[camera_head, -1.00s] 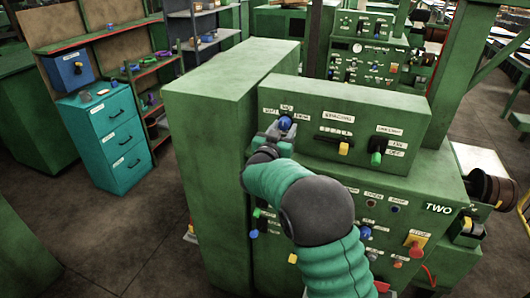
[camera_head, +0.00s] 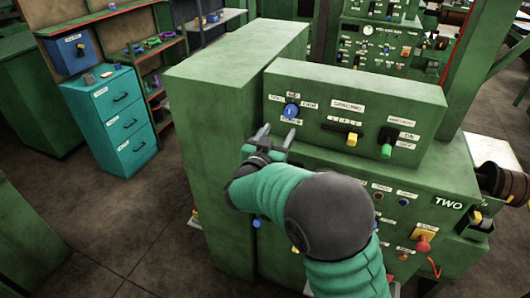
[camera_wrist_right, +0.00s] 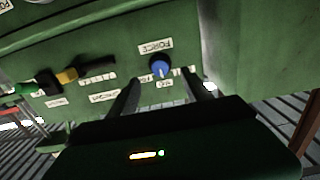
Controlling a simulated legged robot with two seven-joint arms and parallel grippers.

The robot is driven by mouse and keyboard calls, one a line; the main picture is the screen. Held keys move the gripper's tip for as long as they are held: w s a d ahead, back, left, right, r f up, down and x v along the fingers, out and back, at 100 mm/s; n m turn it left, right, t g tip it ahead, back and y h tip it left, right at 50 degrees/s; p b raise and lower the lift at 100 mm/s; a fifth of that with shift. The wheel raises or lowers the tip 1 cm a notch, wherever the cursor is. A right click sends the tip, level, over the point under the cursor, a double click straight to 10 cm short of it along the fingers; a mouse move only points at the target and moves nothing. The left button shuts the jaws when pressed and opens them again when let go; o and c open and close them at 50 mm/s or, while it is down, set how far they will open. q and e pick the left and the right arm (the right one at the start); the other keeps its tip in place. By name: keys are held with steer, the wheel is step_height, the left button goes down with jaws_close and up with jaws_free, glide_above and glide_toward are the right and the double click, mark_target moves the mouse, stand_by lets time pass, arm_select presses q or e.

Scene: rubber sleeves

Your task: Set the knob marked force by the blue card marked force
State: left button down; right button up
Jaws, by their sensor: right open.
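The blue knob (camera_head: 291,111) is on the upper front panel of the green machine, with small white labels around it. It also shows in the right wrist view (camera_wrist_right: 160,68), upside down, beside a white label reading FORCE (camera_wrist_right: 156,46). A pale pointer line shows on the knob; the setting is too small to read surely. My right gripper (camera_head: 274,139) is open and empty, just below and in front of the knob, apart from it. In the wrist view its fingers lie on either side below the knob. I cannot make out a blue card marked force. My left gripper is out of view.
A yellow slider (camera_head: 352,139) and a green knob (camera_head: 386,151) sit right of the knob. A red stop button (camera_head: 426,236) is lower on the machine.

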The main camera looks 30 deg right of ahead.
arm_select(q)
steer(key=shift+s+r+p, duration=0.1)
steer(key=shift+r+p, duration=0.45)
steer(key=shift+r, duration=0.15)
arm_select(e)
steer(key=v, duration=0.9)
steer(key=shift+s+a, duration=0.15)
steer(key=shift+a, duration=0.05)
arm_select(q)
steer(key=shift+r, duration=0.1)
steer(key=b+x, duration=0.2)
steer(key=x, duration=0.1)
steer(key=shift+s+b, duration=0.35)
steer(key=shift+b, duration=0.05)
arm_select(e)
steer(key=v, duration=1.7)
